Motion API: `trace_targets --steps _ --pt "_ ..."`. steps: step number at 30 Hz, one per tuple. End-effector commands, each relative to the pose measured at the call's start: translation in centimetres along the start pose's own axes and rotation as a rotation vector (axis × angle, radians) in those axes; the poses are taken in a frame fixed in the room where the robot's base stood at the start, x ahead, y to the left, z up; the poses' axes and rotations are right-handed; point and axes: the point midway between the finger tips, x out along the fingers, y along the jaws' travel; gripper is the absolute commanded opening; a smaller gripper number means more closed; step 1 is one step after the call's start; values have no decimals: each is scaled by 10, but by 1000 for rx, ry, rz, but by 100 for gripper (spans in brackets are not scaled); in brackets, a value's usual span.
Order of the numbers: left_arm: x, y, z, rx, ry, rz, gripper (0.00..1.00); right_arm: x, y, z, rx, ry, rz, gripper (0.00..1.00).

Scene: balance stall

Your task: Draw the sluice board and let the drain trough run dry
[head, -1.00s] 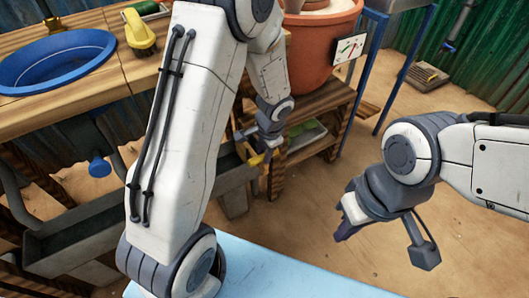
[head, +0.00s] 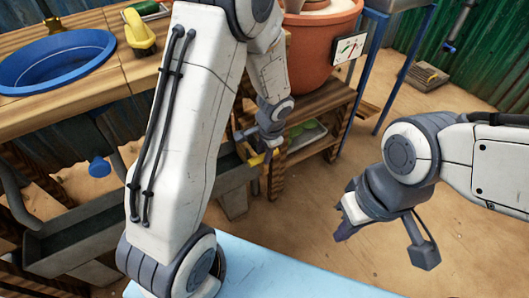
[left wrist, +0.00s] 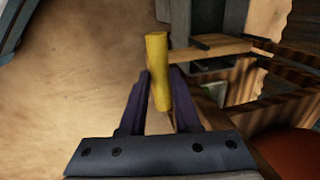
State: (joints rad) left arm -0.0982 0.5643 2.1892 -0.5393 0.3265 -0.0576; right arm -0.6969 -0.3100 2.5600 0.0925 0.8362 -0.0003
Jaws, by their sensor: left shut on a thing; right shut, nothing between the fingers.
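The grey drain trough (head: 60,243) runs low across the left of the head view, behind my left arm; its right end (head: 232,180) shows beside my left gripper. My left gripper (head: 262,152) is at that end, shut on a yellow handle (head: 256,160), which I take as the sluice board's. In the left wrist view the handle (left wrist: 158,60) stands between both fingers of the gripper (left wrist: 160,92). The board itself is not clearly visible. I cannot tell the water level in the trough. My right gripper (head: 343,228) is shut and empty, over open floor.
A wooden counter (head: 60,110) holds a blue basin (head: 60,62) and a yellow scoop-like thing (head: 138,32). A blue knob (head: 99,167) is above the trough. A terracotta pot (head: 312,60) stands on a wooden shelf (head: 325,105). Sandy floor (head: 440,200) is free at right.

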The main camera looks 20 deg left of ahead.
Motion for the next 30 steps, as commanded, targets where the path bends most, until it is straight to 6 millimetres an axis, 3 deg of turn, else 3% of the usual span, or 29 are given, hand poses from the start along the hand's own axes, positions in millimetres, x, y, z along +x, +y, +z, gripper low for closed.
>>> trace_targets --steps 5,15,27,28,30 --pt "-16 -5 -1 0 2 -3 0 -15 -1 -1 0 0 0 0" --pt "-72 -16 -1 -1 4 -3 0 -68 -5 -4 0 0 0 0" --pt "-75 -16 -1 -2 4 -3 0 -70 -5 -4 0 0 0 0" --pt "-75 -16 -1 -2 4 -3 34 -70 -5 -4 0 0 0 0" --pt "-75 -16 -1 -2 3 -3 59 -70 -5 -4 0 0 0 0"
